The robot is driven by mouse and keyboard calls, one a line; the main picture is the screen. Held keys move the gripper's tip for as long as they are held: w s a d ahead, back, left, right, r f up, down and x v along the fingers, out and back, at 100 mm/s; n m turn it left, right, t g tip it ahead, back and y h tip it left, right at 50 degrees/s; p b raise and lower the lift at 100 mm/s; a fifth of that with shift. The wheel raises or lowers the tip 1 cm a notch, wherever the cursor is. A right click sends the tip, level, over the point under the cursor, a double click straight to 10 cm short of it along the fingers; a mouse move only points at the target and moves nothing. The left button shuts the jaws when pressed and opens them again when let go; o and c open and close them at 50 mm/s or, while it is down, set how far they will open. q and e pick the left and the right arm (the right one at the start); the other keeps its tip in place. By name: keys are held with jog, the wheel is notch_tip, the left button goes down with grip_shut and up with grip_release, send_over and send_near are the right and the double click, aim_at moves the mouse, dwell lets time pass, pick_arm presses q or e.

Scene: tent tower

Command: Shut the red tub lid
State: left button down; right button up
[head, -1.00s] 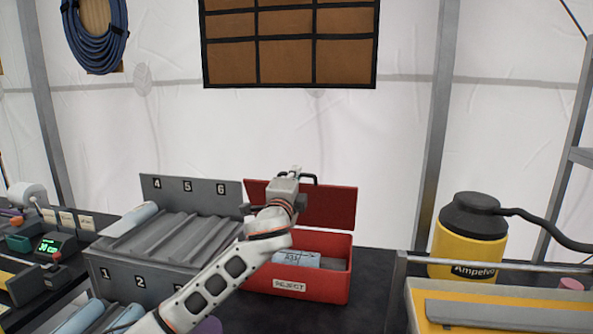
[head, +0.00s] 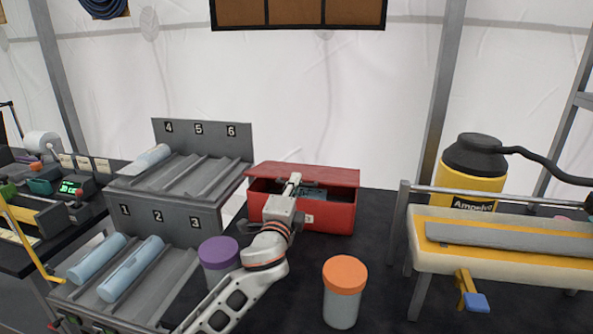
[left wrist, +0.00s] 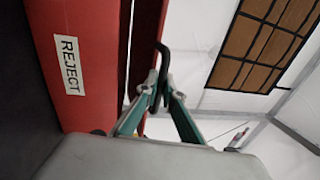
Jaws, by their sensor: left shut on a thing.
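The red tub (head: 342,218) stands on the dark bench top. Its red lid (head: 330,174) is tilted low over it, with a dark gap at the front and a pale blue thing partly visible inside. My left gripper (head: 293,183) is at the lid's front edge, in front of the tub. In the left wrist view the teal fingers (left wrist: 160,96) are shut on the lid's black handle (left wrist: 164,62). The lid (left wrist: 148,35) stands apart from the tub front (left wrist: 85,50) with its REJECT label. My right gripper is not in view.
A grey rack (head: 160,216) with numbered slots and blue cylinders stands at the left. A purple-capped jar (head: 219,250) and an orange-capped jar (head: 344,275) stand in front. A yellow bottle (head: 465,180) and padded bench (head: 500,238) are at the right.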

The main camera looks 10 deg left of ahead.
pick_arm(q)
jog(key=shift+s+f+b, duration=0.15)
jog(key=shift+f+b, duration=0.05)
jog(key=shift+f, duration=0.5)
jog(key=shift+s+f+b, duration=0.1)
jog(key=shift+f+b, duration=0.1)
jog(key=shift+f, duration=0.45)
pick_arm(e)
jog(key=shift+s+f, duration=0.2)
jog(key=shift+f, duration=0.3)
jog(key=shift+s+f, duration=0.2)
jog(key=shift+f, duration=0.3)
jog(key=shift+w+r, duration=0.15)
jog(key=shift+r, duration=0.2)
pick_arm(q)
jog(key=c, duration=2.5)
grip_release()
jog(key=shift+r, duration=0.1)
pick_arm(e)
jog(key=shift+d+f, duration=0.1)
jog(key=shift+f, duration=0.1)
